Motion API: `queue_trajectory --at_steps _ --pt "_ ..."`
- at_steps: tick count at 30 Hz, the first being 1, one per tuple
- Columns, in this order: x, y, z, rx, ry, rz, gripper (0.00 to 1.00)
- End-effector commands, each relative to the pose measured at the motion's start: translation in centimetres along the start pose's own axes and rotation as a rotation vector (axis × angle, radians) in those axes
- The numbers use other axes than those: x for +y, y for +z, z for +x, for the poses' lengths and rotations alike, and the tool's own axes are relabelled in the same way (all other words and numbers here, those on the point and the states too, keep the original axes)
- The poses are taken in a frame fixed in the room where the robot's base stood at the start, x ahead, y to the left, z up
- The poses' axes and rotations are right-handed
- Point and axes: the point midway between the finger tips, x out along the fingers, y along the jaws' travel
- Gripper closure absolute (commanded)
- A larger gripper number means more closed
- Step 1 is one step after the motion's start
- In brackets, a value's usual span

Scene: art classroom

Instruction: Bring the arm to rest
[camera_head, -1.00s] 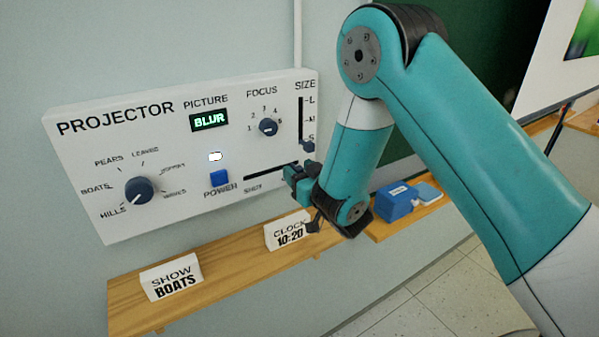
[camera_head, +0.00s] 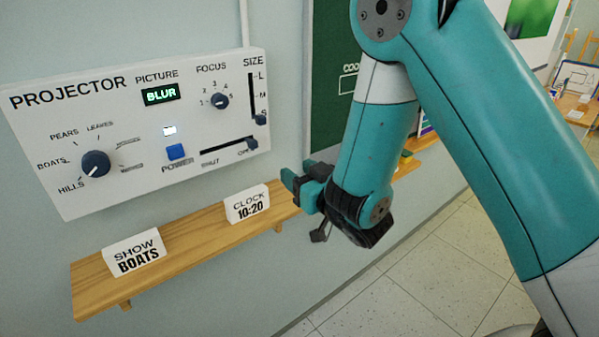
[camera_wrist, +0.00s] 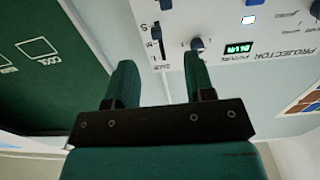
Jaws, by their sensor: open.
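My gripper (camera_head: 300,178) is in front of the wall, just right of the projector panel (camera_head: 70,185) and above the right end of the wooden shelf. In the wrist view my gripper (camera_wrist: 158,85) shows two green fingers spread apart with nothing between them. The panel shows upside down beyond the fingers, apart from them. My teal arm comes in from the right of the head view and bends down to the gripper. The picture display (camera_head: 160,95) reads BLUR. The shutter slider (camera_head: 251,145) is at the right end of its slot.
A wooden shelf (camera_head: 190,245) below the panel holds a SHOW BOATS card (camera_head: 135,254) and a CLOCK 10:20 card (camera_head: 247,204). A green board (camera_head: 335,60) is on the wall behind my arm. The tiled floor (camera_head: 440,260) at lower right looks clear.

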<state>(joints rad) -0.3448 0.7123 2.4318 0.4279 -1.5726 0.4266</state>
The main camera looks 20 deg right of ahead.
Motion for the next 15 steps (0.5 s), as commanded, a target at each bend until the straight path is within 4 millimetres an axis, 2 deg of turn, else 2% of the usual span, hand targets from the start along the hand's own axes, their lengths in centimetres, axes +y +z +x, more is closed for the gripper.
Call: queue_trajectory --at_steps 9,15 --pt "-0.61 -0.02 0.21 0.0 -0.009 0.001 0.51" --pt "0.28 0.25 0.2 -0.069 0.049 0.032 0.51"
